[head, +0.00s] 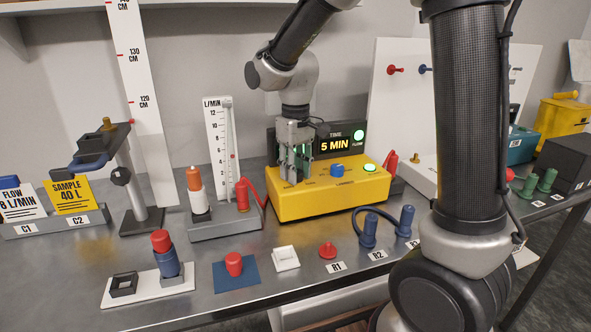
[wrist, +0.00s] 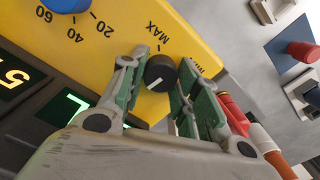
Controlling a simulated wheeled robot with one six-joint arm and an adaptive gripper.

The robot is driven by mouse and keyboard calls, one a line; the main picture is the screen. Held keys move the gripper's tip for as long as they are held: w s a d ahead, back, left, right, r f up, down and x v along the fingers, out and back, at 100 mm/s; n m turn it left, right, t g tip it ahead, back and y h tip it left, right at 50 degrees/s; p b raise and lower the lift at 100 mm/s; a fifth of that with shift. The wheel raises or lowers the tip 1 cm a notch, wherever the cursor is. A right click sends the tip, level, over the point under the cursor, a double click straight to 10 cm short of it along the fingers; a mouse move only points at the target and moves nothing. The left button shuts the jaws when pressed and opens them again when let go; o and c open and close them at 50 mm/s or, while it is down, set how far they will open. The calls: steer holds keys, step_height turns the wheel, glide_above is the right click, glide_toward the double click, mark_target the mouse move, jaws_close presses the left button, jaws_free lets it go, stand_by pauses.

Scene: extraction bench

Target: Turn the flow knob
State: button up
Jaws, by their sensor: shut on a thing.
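The black flow knob (wrist: 160,73) sits on top of the yellow pump box (head: 330,203), beside a MAX mark. A white pointer line shows on the knob in the wrist view.
A blue knob (head: 337,170) and a lit green button (head: 369,168) are on the same box. A display (head: 335,145) behind reads 5 MIN. A card (head: 22,199) reads FLOW 8 L/MIN. A red hose connector (head: 243,194) is close left; blue connectors (head: 369,230) stand in front.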

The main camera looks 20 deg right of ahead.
steer(key=m, duration=0.5)
steer(key=shift+m, duration=0.4)
stand_by(0.4)
steer(key=o, duration=1)
steer(key=shift+d, duration=0.1)
step_height(320, 180, up, 12)
steer(key=shift+r, duration=0.1)
